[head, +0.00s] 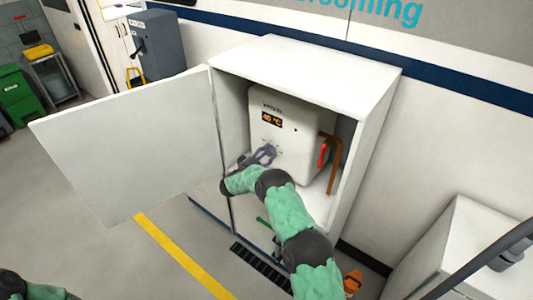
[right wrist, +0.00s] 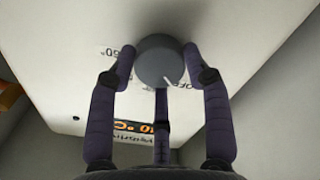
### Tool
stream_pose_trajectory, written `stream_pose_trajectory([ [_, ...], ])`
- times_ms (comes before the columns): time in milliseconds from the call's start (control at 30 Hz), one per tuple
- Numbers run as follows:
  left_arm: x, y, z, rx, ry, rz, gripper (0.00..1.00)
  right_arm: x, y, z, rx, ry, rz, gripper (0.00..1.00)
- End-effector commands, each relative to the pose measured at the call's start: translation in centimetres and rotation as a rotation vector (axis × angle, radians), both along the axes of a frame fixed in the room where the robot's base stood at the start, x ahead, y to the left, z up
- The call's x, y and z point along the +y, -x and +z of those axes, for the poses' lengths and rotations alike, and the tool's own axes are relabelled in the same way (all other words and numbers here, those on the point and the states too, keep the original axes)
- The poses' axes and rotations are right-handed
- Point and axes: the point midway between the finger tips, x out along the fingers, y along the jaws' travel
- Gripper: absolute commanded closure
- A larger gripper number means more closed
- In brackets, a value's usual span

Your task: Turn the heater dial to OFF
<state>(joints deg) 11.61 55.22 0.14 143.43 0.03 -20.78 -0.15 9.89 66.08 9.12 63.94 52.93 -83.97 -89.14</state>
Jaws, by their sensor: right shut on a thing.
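The white heater (head: 285,135) stands inside the open cabinet, with a lit orange display on its front. My right gripper (head: 265,155) reaches to the heater's lower left front. In the right wrist view the round grey dial (right wrist: 160,58) sits between the fingers of my right gripper (right wrist: 158,62), which is shut on it. A white mark on the dial points down and right in that picture, towards letters that look like OFF (right wrist: 182,88), partly hidden. A 60° label lies to the dial's left. My left gripper is out of view.
The cabinet door (head: 135,145) stands wide open to the left. A red-handled valve and copper pipe (head: 333,160) are at the heater's right. A white cabinet (head: 450,245) stands at the lower right. Open floor with a yellow line (head: 180,258) lies at the left.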

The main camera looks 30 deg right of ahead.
Motion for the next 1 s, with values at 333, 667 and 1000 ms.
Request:
stream_pose_trajectory([
  [333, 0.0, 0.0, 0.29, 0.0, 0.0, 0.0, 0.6, -0.06, -0.66, 1.3, 0.029, 0.03, 0.007, 0.83],
  [667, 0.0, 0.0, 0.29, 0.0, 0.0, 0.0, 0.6, -0.03, -0.68, 1.33, 0.028, 0.029, 0.008, 0.48],
  [1000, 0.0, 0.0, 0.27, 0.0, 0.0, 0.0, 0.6, 0.01, -0.39, 0.64, 0.039, 0.026, 0.006, 0.28],
])
